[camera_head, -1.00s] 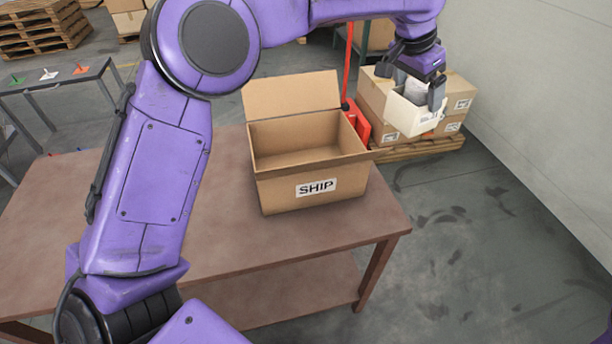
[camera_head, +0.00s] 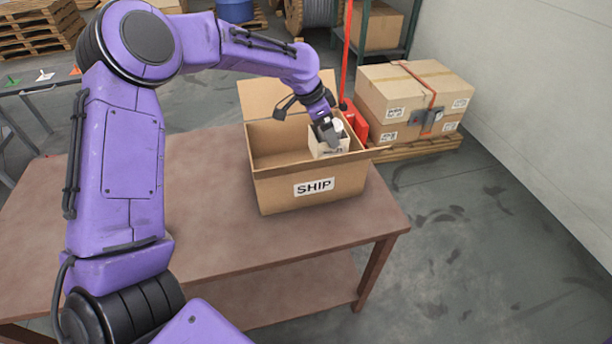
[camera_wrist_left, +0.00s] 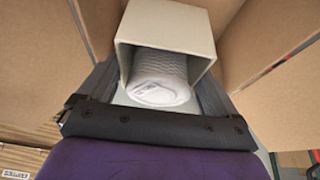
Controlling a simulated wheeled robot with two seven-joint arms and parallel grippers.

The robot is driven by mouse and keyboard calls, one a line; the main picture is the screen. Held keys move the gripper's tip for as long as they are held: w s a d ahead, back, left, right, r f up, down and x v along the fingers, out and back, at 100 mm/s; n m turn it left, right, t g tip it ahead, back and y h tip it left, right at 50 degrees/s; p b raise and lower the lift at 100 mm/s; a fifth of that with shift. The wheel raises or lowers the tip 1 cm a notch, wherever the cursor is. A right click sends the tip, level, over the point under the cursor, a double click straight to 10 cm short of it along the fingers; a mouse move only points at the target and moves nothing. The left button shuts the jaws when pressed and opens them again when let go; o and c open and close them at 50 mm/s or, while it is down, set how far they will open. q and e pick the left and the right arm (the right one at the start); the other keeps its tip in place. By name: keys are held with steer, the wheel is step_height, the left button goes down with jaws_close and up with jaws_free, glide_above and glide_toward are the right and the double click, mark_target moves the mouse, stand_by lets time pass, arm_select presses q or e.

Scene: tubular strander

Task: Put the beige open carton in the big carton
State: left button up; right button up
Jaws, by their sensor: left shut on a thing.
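The big carton (camera_head: 270,190) stands open on the brown table, with a SHIP label on its front and its back flap raised. My left gripper (camera_head: 327,137) reaches into the right part of its opening, pointing down. It is shut on the beige open carton (camera_head: 318,149), which is partly below the big carton's rim. In the left wrist view the beige open carton (camera_wrist_left: 166,22) sits between the fingers, with a white rounded item (camera_wrist_left: 160,82) inside it. Brown cardboard walls surround it there. Whether its base touches the big carton's floor is hidden. My right gripper is not seen.
The brown table (camera_head: 200,225) has bare room left of and in front of the big carton. Strapped cartons (camera_head: 415,92) stand on a pallet at the right. A red post (camera_head: 346,50) rises just behind the big carton. A grey table with small coloured items is at the left.

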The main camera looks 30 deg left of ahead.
mark_target(313, 137)
arm_select(q)
steer(key=f+p, duration=0.1)
steer(key=f, duration=0.9)
steer(key=shift+s+p, duration=0.2)
steer(key=shift+p, duration=0.15)
steer(key=shift+f, duration=0.2)
steer(key=shift+f, duration=0.1)
steer(key=o, duration=1)
steer(key=shift+a+r, duration=0.15)
steer(key=shift+r, duration=0.4)
steer(key=b+v, duration=0.1)
steer(key=v, duration=1)
steer(key=shift+r, duration=0.1)
